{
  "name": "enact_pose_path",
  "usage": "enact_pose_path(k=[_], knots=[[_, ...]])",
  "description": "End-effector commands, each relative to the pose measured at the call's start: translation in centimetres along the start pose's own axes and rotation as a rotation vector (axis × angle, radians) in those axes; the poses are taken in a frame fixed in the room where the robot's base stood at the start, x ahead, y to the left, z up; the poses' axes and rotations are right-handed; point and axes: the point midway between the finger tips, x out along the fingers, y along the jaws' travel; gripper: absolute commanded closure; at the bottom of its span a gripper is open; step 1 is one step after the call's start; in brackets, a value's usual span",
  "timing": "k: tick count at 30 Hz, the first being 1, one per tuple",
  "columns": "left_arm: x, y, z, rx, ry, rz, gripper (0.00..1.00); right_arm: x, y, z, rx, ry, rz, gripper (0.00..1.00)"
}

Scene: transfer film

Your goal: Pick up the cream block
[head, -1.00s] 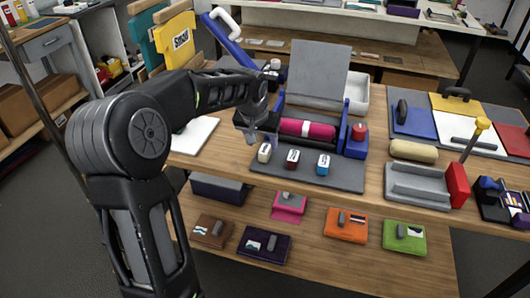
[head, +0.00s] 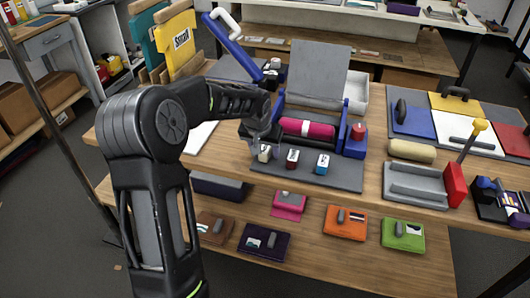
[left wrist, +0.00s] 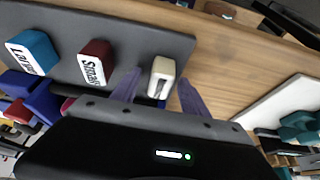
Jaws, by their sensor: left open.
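The cream block (head: 264,153) stands on the left end of the grey mat (head: 330,178) on the table. In the left wrist view the cream block (left wrist: 161,79) lies between the two purple fingers of my left gripper (left wrist: 157,92), with a gap on each side. In the head view my left gripper (head: 266,145) is open, right at the cream block, and its fingers partly cover it. A dark red block (head: 292,158) and a blue block (head: 323,162) stand in a row to the right on the same mat. My right gripper is in neither view.
A blue press with a magenta roll (head: 308,128) stands just behind the blocks. A white sheet (head: 199,137) lies to the left. A grey tray (head: 415,184) sits at the right. The mat's front strip is clear.

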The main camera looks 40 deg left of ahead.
Motion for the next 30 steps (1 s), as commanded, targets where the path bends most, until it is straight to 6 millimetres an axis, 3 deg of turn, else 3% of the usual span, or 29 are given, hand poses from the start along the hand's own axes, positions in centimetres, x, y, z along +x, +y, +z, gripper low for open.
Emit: enact_pose_path(k=[8,27,30], knots=[[-0.03,0.01,0.00,0.000,0.000,0.000,0.47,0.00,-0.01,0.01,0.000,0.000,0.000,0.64],[-0.03,0.01,0.00,0.000,0.000,0.000,1.00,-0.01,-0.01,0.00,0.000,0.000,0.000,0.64],[-0.03,0.01,0.00,0.000,0.000,0.000,1.00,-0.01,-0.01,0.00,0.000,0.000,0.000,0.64]])
